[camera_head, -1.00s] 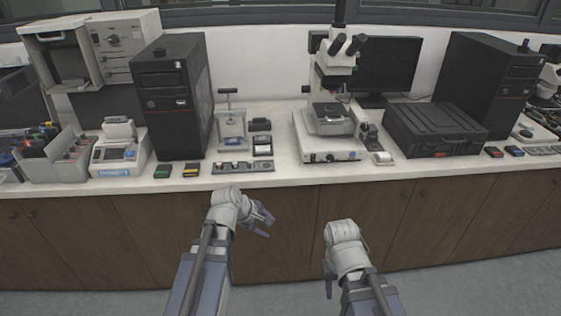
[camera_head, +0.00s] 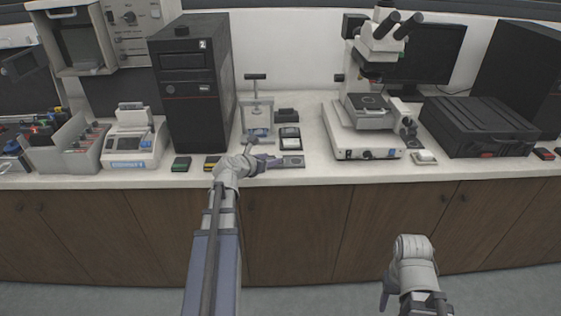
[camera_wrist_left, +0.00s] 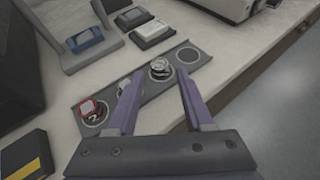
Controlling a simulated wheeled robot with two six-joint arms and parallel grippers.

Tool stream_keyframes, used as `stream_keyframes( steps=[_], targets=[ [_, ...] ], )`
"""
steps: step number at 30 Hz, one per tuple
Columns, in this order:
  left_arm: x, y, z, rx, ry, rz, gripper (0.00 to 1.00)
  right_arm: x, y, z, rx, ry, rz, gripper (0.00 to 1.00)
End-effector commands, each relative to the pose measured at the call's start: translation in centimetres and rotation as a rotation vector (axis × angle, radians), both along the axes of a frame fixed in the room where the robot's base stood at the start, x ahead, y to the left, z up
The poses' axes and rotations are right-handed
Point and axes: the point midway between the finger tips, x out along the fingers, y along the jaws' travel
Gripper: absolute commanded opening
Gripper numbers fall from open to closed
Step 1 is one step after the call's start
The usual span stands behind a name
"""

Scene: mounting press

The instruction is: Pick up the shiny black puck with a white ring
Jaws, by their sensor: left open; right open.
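A narrow dark tray (camera_wrist_left: 140,100) lies near the counter's front edge in the left wrist view, with ringed round spots in a row. A flat dark round with a pale ring (camera_wrist_left: 190,54) is at its right end; I cannot tell whether it is a puck or a marked spot. A silvery lump on a dark round (camera_wrist_left: 160,69) sits beside it, and a red-topped piece (camera_wrist_left: 92,108) is at the left end. My left gripper (camera_wrist_left: 158,82) is open above the tray, fingers apart, nothing held; it also shows in the head view (camera_head: 272,157). My right gripper (camera_head: 387,298) hangs low before the cabinets.
A small press (camera_head: 257,112) stands behind the tray with dark blocks beside it. A black computer tower (camera_head: 195,90) is to the left, a microscope (camera_head: 372,110) to the right. Bare counter (camera_head: 318,160) lies between tray and microscope.

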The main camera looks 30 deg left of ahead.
Motion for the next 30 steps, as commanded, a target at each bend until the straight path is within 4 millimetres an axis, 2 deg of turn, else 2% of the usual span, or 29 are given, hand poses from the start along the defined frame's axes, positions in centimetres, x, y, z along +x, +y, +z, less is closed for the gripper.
stream_keyframes(
  steps=[1, 8, 18, 25, 30],
  targets=[
    [0.6, 0.0, -0.4, 0.0, 0.0, -0.001, 0.52, 0.0, 0.0, -0.4, 0.0, 0.0, 0.0, 0.5],
    [1.1, 0.0, -0.8, 0.001, 0.001, -0.002, 0.52, 0.0, 0.0, -0.8, 0.0, 0.0, 0.0, 0.5],
    [5.0, 0.0, -3.0, 0.002, 0.001, -0.003, 0.52, 0.0, 0.0, -3.0, 0.0, 0.0, 0.0, 0.5],
    [5.0, -0.1, -2.9, 0.001, 0.001, -0.002, 0.52, 0.0, 0.0, -2.9, 0.0, 0.0, 0.0, 0.5],
    [5.0, -0.1, -2.9, 0.001, 0.001, -0.002, 0.34, 0.0, 0.0, -2.9, 0.0, 0.0, 0.0, 0.5]
  ],
)
